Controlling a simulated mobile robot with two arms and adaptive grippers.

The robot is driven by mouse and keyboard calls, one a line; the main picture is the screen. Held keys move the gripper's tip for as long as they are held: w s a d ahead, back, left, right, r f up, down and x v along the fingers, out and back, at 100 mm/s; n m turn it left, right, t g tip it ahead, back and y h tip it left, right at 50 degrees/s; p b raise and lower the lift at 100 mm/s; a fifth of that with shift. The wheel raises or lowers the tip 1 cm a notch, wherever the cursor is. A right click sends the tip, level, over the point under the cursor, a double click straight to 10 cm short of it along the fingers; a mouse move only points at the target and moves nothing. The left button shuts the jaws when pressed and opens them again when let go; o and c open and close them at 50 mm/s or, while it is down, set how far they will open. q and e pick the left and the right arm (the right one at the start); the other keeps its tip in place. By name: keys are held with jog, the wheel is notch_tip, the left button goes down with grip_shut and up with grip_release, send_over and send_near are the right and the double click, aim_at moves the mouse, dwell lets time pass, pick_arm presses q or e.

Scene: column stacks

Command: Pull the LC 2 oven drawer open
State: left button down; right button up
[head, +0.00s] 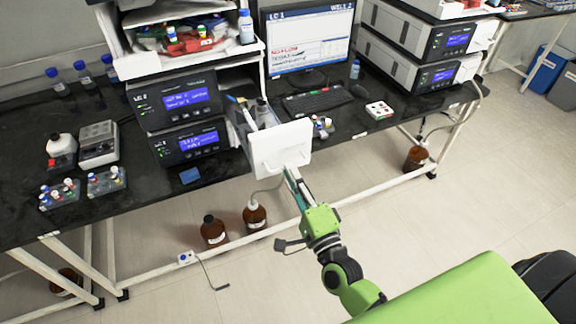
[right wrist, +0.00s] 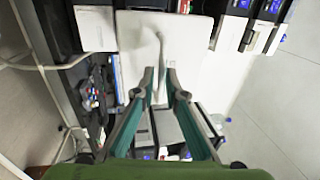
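A drawer with a white front panel (head: 281,146) stands pulled out from the left instrument stack, over the bench's front edge. Its grey open box behind the front holds a few items, including a bottle. No label on it is readable. In the right wrist view the white front (right wrist: 190,40) fills the upper middle, with a pale bar handle (right wrist: 159,45) on it. My right gripper (head: 290,174) is at the front's lower part. Its fingertips (right wrist: 160,76) lie close on both sides of the handle and appear closed on it. My left gripper is out of view.
Stacked display units (head: 188,140) stand left of the drawer, a monitor (head: 306,38) and keyboard (head: 316,102) behind it. Vial racks (head: 106,182) sit on the bench's left. Brown bottles (head: 213,231) stand on the floor below.

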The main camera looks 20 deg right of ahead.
jog(key=s+f, duration=0.1)
jog(key=s, duration=0.8)
jog(key=shift+d+f, duration=0.15)
jog(key=shift+f, duration=0.15)
jog(key=s+f+n+g+b, duration=0.1)
jog(key=s+f+n+g, duration=0.25)
jog(key=f, duration=0.95)
jog(key=s+f+n+g+y, duration=0.1)
jog(key=s+f+n+g, duration=0.2)
jog(key=f, duration=0.9)
jog(key=s+f+n+g+b, duration=0.1)
jog(key=s+f+n+g, duration=0.3)
jog(key=f, duration=0.9)
jog(key=s+d+f+n+g+h, duration=0.1)
jog(key=s+f+n+g, duration=0.3)
jog(key=s+f, duration=0.6)
jog(key=s+d+f+n+g+b, duration=0.1)
jog(key=s+f+n+g, duration=0.3)
jog(key=s+f, duration=0.6)
jog(key=s+d+n, duration=0.1)
jog(key=s, duration=0.3)
jog(key=shift+s+n+g+h+b, duration=0.15)
jog(key=shift+n+g+h+b, duration=0.15)
jog(key=shift+n+g+h, duration=0.1)
